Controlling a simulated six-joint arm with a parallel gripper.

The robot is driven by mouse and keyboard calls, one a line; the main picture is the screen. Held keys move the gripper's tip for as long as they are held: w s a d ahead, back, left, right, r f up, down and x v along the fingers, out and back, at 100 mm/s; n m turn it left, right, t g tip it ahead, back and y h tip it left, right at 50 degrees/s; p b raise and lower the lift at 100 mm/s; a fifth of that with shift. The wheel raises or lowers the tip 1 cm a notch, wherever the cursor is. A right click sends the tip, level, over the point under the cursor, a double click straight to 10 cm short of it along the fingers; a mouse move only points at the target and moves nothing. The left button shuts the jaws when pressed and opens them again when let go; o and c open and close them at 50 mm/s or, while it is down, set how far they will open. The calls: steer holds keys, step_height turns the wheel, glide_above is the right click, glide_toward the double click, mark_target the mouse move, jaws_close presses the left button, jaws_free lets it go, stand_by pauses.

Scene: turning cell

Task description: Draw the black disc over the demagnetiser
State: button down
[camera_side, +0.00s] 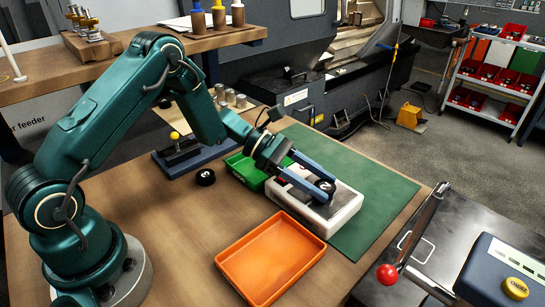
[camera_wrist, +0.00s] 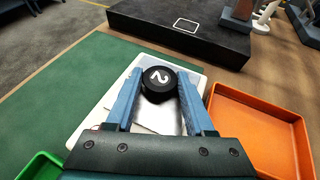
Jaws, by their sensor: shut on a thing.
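My gripper (camera_side: 310,180) is shut on a black disc (camera_side: 324,185) with a white mark on top. In the wrist view the disc (camera_wrist: 159,80) shows a "2" and sits between the fingertips of my gripper (camera_wrist: 160,88). The demagnetiser (camera_side: 338,208) is a pale box with a grey metal top plate. It also shows under the disc in the wrist view (camera_wrist: 95,118). The disc is over the far part of the top plate; I cannot tell whether it touches the plate. A second black disc (camera_side: 206,177) lies on the wooden table, left of the green tray.
An empty orange tray (camera_side: 262,262) lies in front of the demagnetiser. A green mat (camera_side: 375,205) has free room to the right. A dark fixture with a yellow knob (camera_side: 178,150) stands further left.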

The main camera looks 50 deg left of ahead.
steer(key=shift+a, duration=0.35)
steer(key=shift+a, duration=0.5)
steer(key=shift+r, duration=3)
